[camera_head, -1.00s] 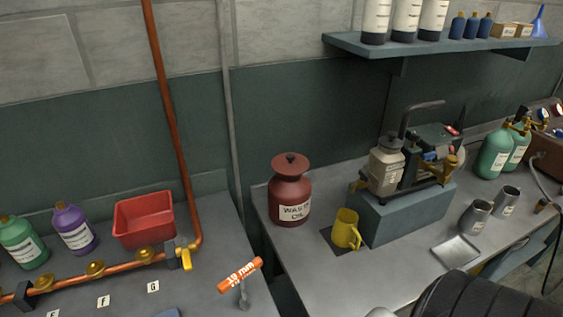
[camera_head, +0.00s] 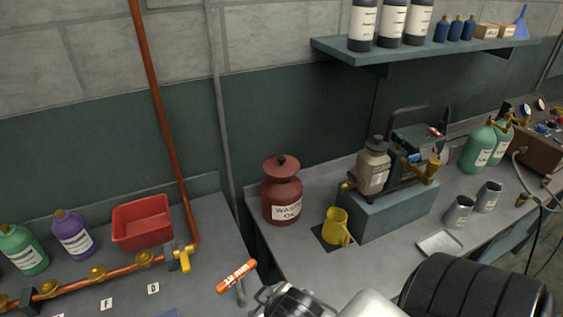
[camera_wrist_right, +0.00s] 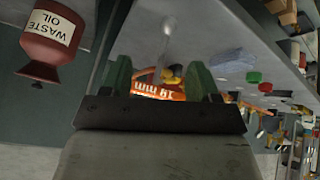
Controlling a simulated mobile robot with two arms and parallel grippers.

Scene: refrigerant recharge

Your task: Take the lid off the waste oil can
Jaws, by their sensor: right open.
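The dark red waste oil can (camera_head: 281,203) stands upright on the right-hand bench, near its back left corner. Its lid (camera_head: 281,165), with a dark knob on top, sits on the can's neck. In the right wrist view the waste oil can (camera_wrist_right: 52,32) appears upside down at upper left, its lid (camera_wrist_right: 38,70) pointing down. My right gripper (camera_wrist_right: 161,75) is open, its two green fingers apart and clear of the can. In the head view my right wrist comes in at the bottom, in front of and below the can. My left gripper is not in view.
A yellow mug (camera_head: 337,228) stands right of the can, near a pump on a blue-grey block (camera_head: 388,212). A red bin (camera_head: 142,222) and copper pipe are to the left. A shelf (camera_head: 420,47) hangs above.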

